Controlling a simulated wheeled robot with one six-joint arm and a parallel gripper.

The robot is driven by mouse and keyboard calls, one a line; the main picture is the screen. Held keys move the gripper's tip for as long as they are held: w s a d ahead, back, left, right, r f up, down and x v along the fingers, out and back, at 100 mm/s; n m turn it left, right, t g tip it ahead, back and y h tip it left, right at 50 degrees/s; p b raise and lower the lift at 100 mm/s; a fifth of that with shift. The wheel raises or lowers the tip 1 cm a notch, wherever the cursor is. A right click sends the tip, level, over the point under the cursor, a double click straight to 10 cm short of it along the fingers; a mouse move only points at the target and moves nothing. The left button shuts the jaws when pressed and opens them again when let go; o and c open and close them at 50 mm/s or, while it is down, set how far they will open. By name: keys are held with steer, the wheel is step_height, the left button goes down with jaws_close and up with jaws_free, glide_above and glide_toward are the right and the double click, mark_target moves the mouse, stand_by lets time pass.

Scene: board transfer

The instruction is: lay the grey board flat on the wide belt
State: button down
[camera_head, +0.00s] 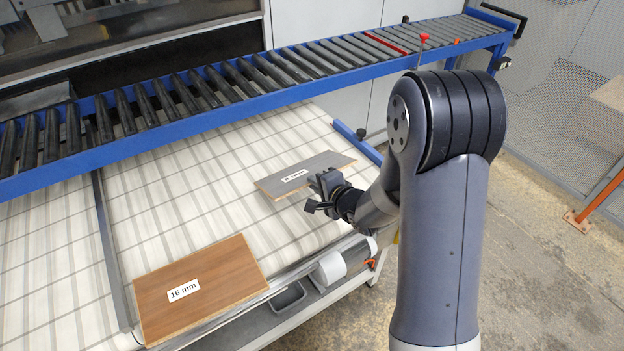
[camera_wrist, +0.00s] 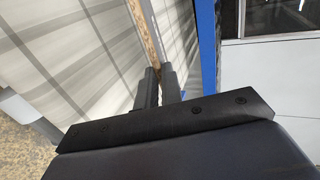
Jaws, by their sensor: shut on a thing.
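The grey board (camera_head: 322,165) is over the right part of the wide belt (camera_head: 170,190), with a white label whose number is too small to read surely. In the head view it looks close to level; I cannot tell whether it touches the belt. My gripper (camera_head: 322,186) is shut on the board's near edge. In the wrist view my gripper's fingers (camera_wrist: 160,86) are on either side of the board, which shows nearly edge-on with a pale brown edge (camera_wrist: 148,36). The belt (camera_wrist: 75,50) is left of it, with shadows on it.
A brown board (camera_head: 215,275) labelled 16 mm lies at the belt's near edge, left of my gripper. A blue-framed roller conveyor (camera_head: 240,112) runs along the back. A dark divider (camera_head: 108,245) crosses the belt at left. The belt's middle is clear.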

steer(key=shift+f+b, duration=3.1)
steer(key=shift+f, duration=0.45)
steer(key=shift+f, duration=0.2)
steer(key=c, duration=1.5)
jaws_free()
steer(key=shift+o, duration=0.3)
steer(key=shift+r+p, duration=0.2)
steer(key=shift+p, duration=0.35)
steer(key=shift+g+p, duration=0.3)
steer(key=shift+p, duration=0.05)
